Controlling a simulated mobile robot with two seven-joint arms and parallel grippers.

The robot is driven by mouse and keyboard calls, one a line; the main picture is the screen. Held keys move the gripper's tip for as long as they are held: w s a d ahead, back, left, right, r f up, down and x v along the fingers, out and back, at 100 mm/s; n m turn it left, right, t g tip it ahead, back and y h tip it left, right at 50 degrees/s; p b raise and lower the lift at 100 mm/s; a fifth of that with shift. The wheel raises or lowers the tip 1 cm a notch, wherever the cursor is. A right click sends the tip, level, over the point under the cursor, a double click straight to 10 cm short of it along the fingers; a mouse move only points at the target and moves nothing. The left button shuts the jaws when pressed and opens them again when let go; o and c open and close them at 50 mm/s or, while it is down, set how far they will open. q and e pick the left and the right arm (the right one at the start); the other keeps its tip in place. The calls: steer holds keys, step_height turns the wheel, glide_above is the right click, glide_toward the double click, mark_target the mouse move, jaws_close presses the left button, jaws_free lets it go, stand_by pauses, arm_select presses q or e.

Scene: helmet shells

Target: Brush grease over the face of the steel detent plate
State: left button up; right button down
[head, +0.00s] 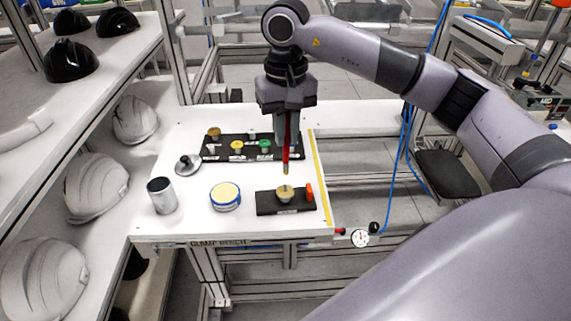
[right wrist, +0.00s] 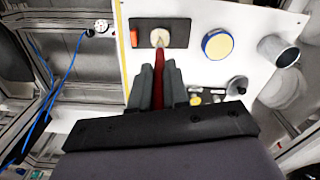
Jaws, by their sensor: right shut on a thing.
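My right gripper (head: 287,132) is shut on a brush with a red handle (head: 287,145), held pointing down; the right wrist view shows the handle (right wrist: 159,75) between the fingers (right wrist: 158,90). The brush tip is at or just above a round tan-topped piece (head: 285,193), likely the detent plate, on a dark base (head: 305,206). I cannot tell whether they touch. In the right wrist view the tip overlaps this piece (right wrist: 160,36). A blue-rimmed tin (head: 225,197) with pale yellow contents, likely grease, stands left of the base. My left gripper is not in view.
An orange piece (head: 309,191) stands at the base's right end. A metal cup (head: 160,196) and a grey lid-like disc with a dark knob (head: 187,164) stand to the left. A black tray (head: 219,157) with several coloured pieces lies behind.

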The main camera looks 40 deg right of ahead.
mark_target(287, 162)
steer(key=shift+f, duration=0.15)
steer(key=shift+f+b, duration=1.5)
steer(key=shift+f, duration=0.35)
steer(key=shift+f+b, duration=1.15)
steer(key=shift+f, duration=0.35)
steer(key=shift+d, duration=0.1)
steer(key=shift+d+r, duration=0.1)
steer(key=shift+d, duration=0.15)
steer(key=shift+d, duration=0.1)
steer(key=shift+d, duration=0.3)
steer(key=shift+w+d, duration=0.2)
steer(key=shift+w, duration=0.1)
steer(key=shift+w, duration=0.7)
